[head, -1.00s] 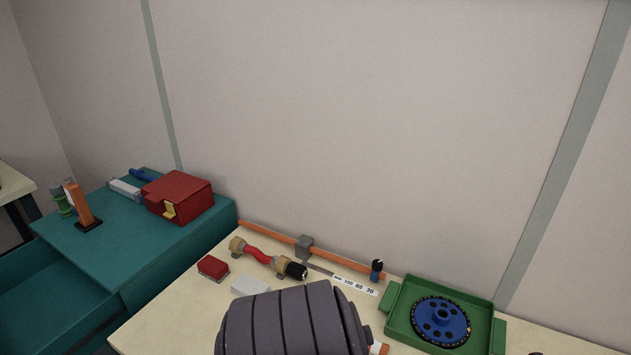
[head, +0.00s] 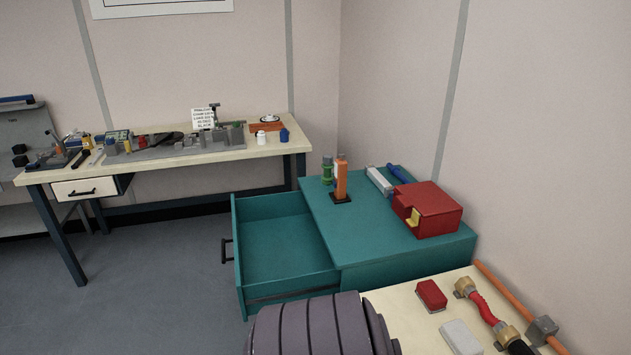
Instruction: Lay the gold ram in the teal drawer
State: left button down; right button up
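The teal drawer (head: 285,248) is pulled open to the left from the teal cabinet (head: 318,215). Its inside looks empty, and its dark handle (head: 226,250) faces left. I cannot make out a gold ram for certain in the head view. A red part with tan-gold ends (head: 482,303) lies on the cream bench at the lower right, partly cut off by the picture edge. Neither of my grippers is in view. A dark grey ribbed shape (head: 315,330) at the bottom centre hides part of the bench.
On the cabinet top stand a red box (head: 427,209) with a yellow latch, an orange upright tool (head: 341,180), a green bottle-like item (head: 327,171) and a white bar (head: 380,181). A cluttered workbench (head: 220,152) stands at the back. Floor left of the drawer is clear.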

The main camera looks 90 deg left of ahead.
aim_at(283, 248)
jog(key=j+u, duration=0.3)
jog(key=j, duration=0.2)
jog(key=j+u, duration=0.35)
jog(key=j, duration=0.2)
jog(key=i+j+u, duration=0.1)
jog(key=j+u, duration=0.2)
jog(key=j, duration=0.15)
jog(key=i+j+u, duration=0.15)
jog(key=j+u, duration=0.15)
jog(key=j, duration=0.2)
jog(key=i+j, duration=0.1)
jog(key=j, duration=0.25)
